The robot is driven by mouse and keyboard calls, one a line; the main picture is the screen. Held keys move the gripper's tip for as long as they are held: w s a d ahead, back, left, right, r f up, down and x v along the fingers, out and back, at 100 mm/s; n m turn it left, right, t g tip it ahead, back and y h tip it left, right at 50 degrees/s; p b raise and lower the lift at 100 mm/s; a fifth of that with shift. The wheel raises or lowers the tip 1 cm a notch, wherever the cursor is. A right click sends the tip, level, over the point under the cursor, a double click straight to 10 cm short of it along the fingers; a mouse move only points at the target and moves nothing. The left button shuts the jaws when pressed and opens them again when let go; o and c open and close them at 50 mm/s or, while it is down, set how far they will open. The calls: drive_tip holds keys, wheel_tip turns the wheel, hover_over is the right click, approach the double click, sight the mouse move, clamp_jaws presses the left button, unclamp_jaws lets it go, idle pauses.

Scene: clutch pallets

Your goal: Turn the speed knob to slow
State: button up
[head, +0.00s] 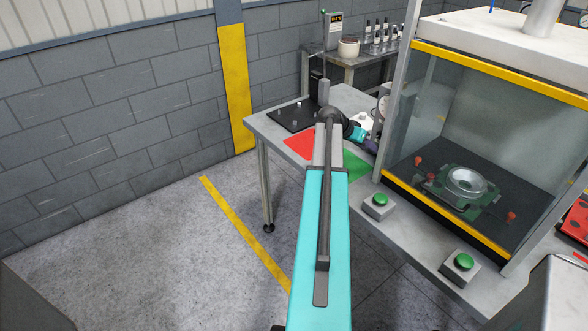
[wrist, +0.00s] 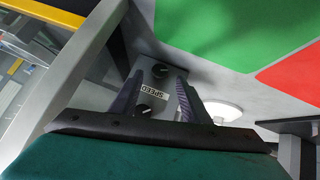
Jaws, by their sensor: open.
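A small grey control box (wrist: 165,84) shows in the wrist view. It carries two dark round knobs: one upper knob (wrist: 160,70) and one lower knob (wrist: 142,110). A white label (wrist: 153,91), which seems to read SPEED, lies between them. I cannot tell the knobs' settings. My gripper (wrist: 158,82) is open, its two fingers left and right of the box face with the knobs and label between them. I cannot tell whether they touch. In the head view my gripper (head: 369,145) is partly hidden behind my arm, and the knobs cannot be made out.
A red mat (head: 299,146) and a green mat (head: 355,168) lie on the grey bench. A glass-fronted press (head: 440,50) with a yellow-edged frame stands to the right. Two green push buttons (head: 380,199) (head: 464,261) sit at the bench front. A white round object (wrist: 222,110) is near the right finger.

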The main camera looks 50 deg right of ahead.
drive_tip(key=b+v, duration=0.2)
drive_tip(key=v, duration=0.8)
drive_tip(key=w+a+f+n+t+y, duration=0.1)
drive_tip(key=w+a+f+n+t, duration=0.2)
drive_tip(key=w+a+f, duration=0.8)
drive_tip(key=w+a+n, duration=0.2)
drive_tip(key=w+a, duration=0.1)
drive_tip(key=a, duration=0.1)
drive_tip(key=shift+w+f+n, duration=0.3)
drive_tip(key=shift+w, duration=0.05)
idle(0.5)
drive_tip(key=s+d+r+m+h+b, duration=0.1)
drive_tip(key=s+d, duration=0.1)
drive_tip(key=s+d+r+m+h+b, duration=0.1)
drive_tip(key=d+r+m, duration=0.1)
drive_tip(key=s+d+r+m+h+b, duration=0.1)
drive_tip(key=s+d+r+h, duration=0.1)
drive_tip(key=shift+s+d+r+m, duration=0.15)
drive_tip(key=shift+s+d+m, duration=0.05)
drive_tip(key=shift+s+m, duration=0.2)
drive_tip(key=shift+s+d+r+m+g+h+b, duration=0.3)
drive_tip(key=shift+s+d+b, duration=0.6)
drive_tip(key=shift+s, duration=0.95)
drive_tip(key=shift+s+d+r+m+g+h+b, duration=0.1)
drive_tip(key=shift+s+d+m+g+h+b, duration=0.25)
drive_tip(key=shift+s+d+b, duration=1.05)
drive_tip(key=shift+s+d+r+m+g+h+b, duration=0.2)
drive_tip(key=shift+s+d+m+g+h, duration=0.2)
drive_tip(key=shift+s, duration=1.95)
drive_tip(key=shift+d, duration=0.15)
